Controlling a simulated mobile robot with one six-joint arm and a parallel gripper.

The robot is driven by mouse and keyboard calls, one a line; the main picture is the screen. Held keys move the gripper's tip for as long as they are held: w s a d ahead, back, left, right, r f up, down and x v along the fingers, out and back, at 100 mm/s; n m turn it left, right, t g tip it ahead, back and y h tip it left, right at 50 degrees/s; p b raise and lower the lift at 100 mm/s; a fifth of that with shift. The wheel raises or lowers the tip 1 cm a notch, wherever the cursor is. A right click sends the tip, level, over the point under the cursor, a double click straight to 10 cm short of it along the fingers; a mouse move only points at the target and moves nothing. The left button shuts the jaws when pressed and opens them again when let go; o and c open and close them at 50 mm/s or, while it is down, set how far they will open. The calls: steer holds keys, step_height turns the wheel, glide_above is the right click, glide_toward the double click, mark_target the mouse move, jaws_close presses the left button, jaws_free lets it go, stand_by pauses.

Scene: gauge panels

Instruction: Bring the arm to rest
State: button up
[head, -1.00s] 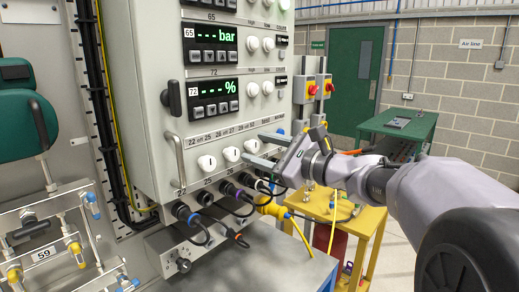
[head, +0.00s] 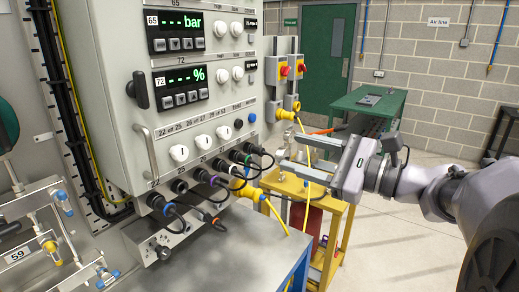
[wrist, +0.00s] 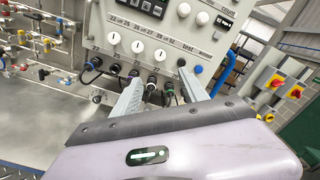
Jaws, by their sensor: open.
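My gripper (head: 288,157) is open and empty in the head view, right of the grey gauge panel (head: 190,105) and in front of a yellow stand. Its two fingers point left toward the panel's lower edge, apart from it as far as I can tell. The arm reaches in from the right. In the wrist view the open fingers (wrist: 162,95) point at the panel's lower row of white knobs (wrist: 137,47) and the cable sockets (wrist: 135,80), with nothing between them.
A steel bench (head: 225,252) lies under the panel, with plugged cables above it. A yellow stand (head: 325,222) is below my gripper. Red and yellow switches (head: 285,71) are behind it. A green table (head: 375,103) stands at the back. Clear floor (head: 400,245) shows at the right.

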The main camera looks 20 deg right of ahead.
stand_by(0.3)
steer(key=s+a+f+n+g+h, duration=0.1)
steer(key=s+a+f+n+g, duration=0.35)
steer(key=a, duration=0.35)
steer(key=s+a+f+n+g+h, duration=0.1)
steer(key=s+a+f+n+g, duration=0.2)
steer(key=a+f, duration=0.35)
steer(key=s+f+n+g+h, duration=0.1)
steer(key=s+f+n+h, duration=0.5)
steer(key=s+f+n, duration=0.2)
steer(key=s+n, duration=0.2)
steer(key=s, duration=0.1)
steer(key=shift+f+h, duration=0.3)
steer(key=shift+f, duration=0.1)
